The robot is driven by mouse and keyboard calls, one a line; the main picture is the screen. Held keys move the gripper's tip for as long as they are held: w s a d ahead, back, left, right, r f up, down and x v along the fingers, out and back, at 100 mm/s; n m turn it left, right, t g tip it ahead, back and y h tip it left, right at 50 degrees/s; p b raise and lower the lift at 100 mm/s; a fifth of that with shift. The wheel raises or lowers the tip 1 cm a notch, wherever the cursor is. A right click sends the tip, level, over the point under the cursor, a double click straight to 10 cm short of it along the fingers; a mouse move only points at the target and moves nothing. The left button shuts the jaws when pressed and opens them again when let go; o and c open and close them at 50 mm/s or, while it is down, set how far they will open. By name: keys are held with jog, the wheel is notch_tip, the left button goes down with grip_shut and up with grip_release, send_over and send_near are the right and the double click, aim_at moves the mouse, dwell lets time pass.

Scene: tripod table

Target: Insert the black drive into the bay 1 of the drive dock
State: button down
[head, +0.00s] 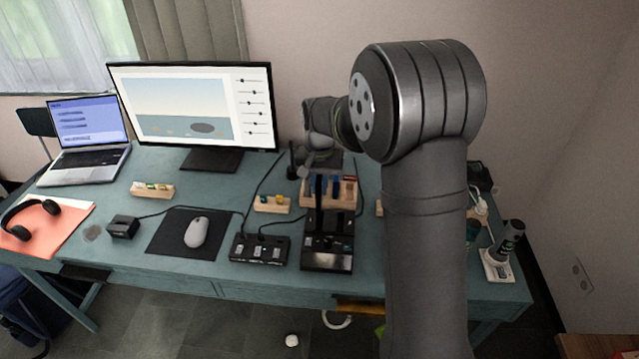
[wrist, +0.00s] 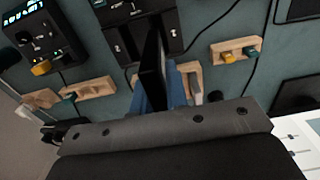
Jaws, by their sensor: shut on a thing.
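The black drive (wrist: 153,70) is held on edge, as a thin dark slab, in the wrist view. It also shows upright in the head view (head: 319,193).
A wooden rack (head: 345,204) with coloured drives stands behind the dock. A black switch box (head: 260,249) and a small wooden block (head: 272,205) are to its left, with cables between. A device with green lights (wrist: 35,38) is on the dock's other side.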

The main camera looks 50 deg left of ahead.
jog(key=shift+f, duration=2.85)
jog(key=shift+f, duration=2.5)
jog(key=c, duration=1.3)
grip_release()
jog(key=shift+c, duration=0.2)
send_near(320, 201)
jog(key=w+a, duration=0.1)
jog(key=w+a+f, duration=0.1)
jog(key=shift+a, duration=0.4)
jog(key=shift+f, duration=0.1)
notch_tip(320, 201, down, 17)
jog(key=shift+w+f, duration=0.1)
jog(key=shift+f, duration=0.1)
jog(key=shift+r, duration=0.15)
